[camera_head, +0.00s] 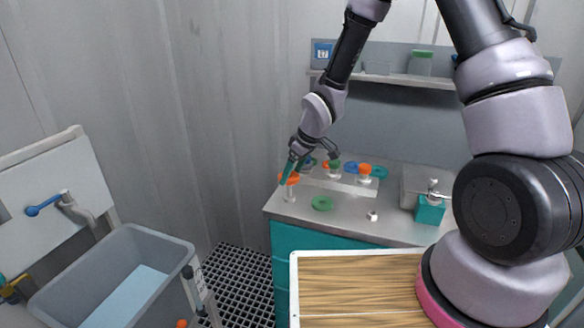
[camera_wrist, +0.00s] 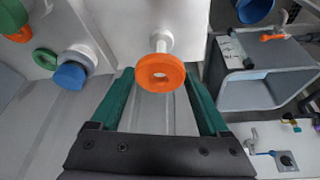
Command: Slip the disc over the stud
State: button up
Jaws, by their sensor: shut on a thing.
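My gripper (camera_head: 288,170) is at the left end of the steel counter. In the wrist view its two teal fingers (camera_wrist: 160,72) are closed on the rim of an orange disc (camera_wrist: 160,74), one on each side. The disc also shows in the head view (camera_head: 291,179). A white stud (camera_wrist: 161,43) with a round base stands right at the disc; in the head view the stud (camera_head: 290,193) is upright below it. The disc lies at the stud's top end. I cannot tell whether the stud's tip is inside the disc's hole.
A green disc (camera_head: 321,203) lies flat on the counter, near a short white stud (camera_head: 372,216). Several coloured discs and caps, one an orange cap (camera_head: 364,169), stand on a raised strip behind. A teal dispenser (camera_head: 430,209) is at right. A grey bin (camera_head: 110,275) stands left.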

aim_at(296, 183)
jog(key=shift+f, duration=2.75)
jog(key=shift+f, duration=0.25)
jog(key=o, duration=1.3)
jog(key=shift+c, duration=0.2)
jog(key=shift+r, duration=0.1)
jog(key=v, duration=1)
jog(key=shift+d+r, duration=0.15)
jog(key=shift+r, duration=0.1)
jog(key=shift+s, duration=0.1)
